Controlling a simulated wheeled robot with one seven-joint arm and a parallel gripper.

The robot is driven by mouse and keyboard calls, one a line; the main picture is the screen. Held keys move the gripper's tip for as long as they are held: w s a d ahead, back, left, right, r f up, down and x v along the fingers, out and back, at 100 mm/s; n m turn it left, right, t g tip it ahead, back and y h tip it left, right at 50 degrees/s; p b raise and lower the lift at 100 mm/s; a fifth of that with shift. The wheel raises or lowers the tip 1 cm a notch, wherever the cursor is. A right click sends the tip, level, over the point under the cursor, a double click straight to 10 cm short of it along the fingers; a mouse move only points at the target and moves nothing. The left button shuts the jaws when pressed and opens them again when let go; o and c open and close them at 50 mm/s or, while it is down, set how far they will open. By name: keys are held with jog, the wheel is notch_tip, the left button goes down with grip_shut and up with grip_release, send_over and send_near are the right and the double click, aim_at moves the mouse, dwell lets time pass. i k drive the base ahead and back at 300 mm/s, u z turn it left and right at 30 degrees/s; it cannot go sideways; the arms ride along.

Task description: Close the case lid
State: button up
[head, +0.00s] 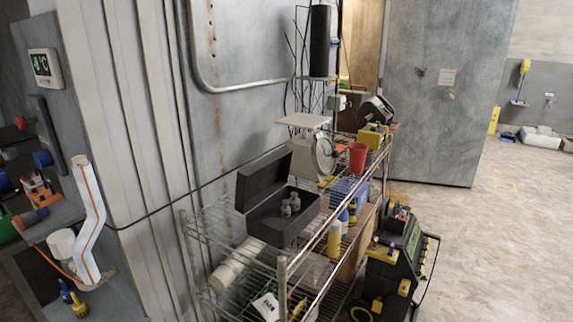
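A dark case (272,232) sits on the top of a wire shelf rack in the middle of the head view. Its lid (264,178) stands open, raised and tilted up along the back left side. Two or so small grey bottle-like items (291,204) are inside the case, below the rim as far as I can tell. The inner side of the lid is dark and only partly readable. My gripper is not in view.
The wire rack (205,232) also holds a scale (325,155) behind the case, a red cup (357,158) and a yellow bottle (334,239). A dark wheeled machine (390,268) stands right of the rack. Open floor (500,235) lies at the right.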

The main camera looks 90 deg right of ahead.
aim_at(259, 180)
jog(key=z, duration=1.3)
